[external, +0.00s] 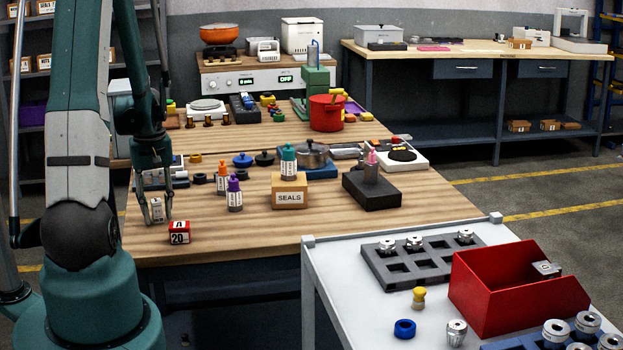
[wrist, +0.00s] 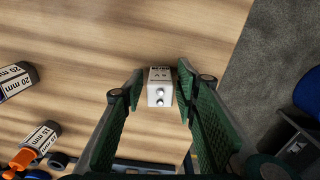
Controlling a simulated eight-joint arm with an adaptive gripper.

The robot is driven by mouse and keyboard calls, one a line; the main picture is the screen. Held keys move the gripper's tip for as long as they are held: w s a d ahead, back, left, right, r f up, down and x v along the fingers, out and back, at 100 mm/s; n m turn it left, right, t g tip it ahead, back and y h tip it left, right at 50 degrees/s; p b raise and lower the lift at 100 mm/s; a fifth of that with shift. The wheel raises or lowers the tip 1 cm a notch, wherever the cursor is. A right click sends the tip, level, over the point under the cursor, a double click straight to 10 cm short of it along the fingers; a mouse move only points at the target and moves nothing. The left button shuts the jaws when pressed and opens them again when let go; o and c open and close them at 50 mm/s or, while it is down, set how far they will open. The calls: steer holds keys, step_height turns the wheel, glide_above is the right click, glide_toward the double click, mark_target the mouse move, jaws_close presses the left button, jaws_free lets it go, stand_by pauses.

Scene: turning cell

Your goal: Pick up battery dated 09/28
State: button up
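A dark printed label shows on one edge, but I cannot read a date. In the external view the white battery (external: 157,210) shows at the bench's near left, partly hidden by my fingers. My gripper (wrist: 159,85) is open, with green finger pads on either side of the battery and a visible gap at each side. In the external view my gripper (external: 158,212) points down over the battery.
A red and white block marked 20 (external: 180,233) sits close by on the right. The bench edge is near.

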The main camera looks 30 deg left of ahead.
mark_target(156, 200)
steer(key=c, duration=0.7)
steer(key=shift+r, duration=0.1)
steer(key=shift+r+p, duration=0.35)
steer(key=shift+r, duration=4.55)
